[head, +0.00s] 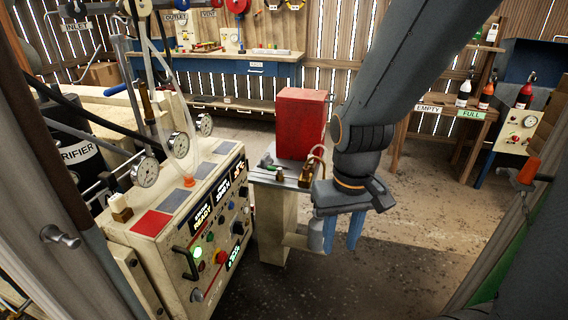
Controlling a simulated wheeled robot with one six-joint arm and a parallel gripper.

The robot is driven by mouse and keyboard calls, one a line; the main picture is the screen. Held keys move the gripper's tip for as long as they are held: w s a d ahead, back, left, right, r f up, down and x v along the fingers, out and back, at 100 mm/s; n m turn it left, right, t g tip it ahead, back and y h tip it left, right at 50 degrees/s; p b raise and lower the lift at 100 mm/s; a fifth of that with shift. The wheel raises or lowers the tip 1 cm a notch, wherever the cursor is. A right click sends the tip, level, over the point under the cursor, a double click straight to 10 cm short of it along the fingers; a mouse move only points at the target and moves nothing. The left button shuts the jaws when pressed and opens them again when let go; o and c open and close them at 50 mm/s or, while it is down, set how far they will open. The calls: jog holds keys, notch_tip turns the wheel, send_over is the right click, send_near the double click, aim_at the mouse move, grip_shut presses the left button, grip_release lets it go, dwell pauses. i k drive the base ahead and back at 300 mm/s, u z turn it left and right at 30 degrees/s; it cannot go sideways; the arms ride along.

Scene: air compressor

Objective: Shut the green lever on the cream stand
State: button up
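The cream stand (271,215) stands in the middle of the head view, right of the control panel. A small green lever (279,171) shows on its grey top plate, near the front left of a red box (301,122). It is too small to tell its exact angle. A brass fitting (306,173) with a looped hose sits to its right on the same top. My gripper (342,233) hangs to the right of the stand, lower than the top plate and apart from the lever. Its two blue fingers point down with a gap between them, and nothing shows between them.
A cream control panel (172,222) with gauges and switches stands close on the left. A grey cylinder (315,236) sticks out from the stand beside my fingers. A workbench (240,60) stands at the back, and a wooden rack with bottles (455,105) at right. Floor right of my gripper is clear.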

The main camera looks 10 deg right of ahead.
aim_at(269, 168)
jog(key=z, duration=0.4)
jog(key=i, duration=0.95)
jog(key=u, duration=0.2)
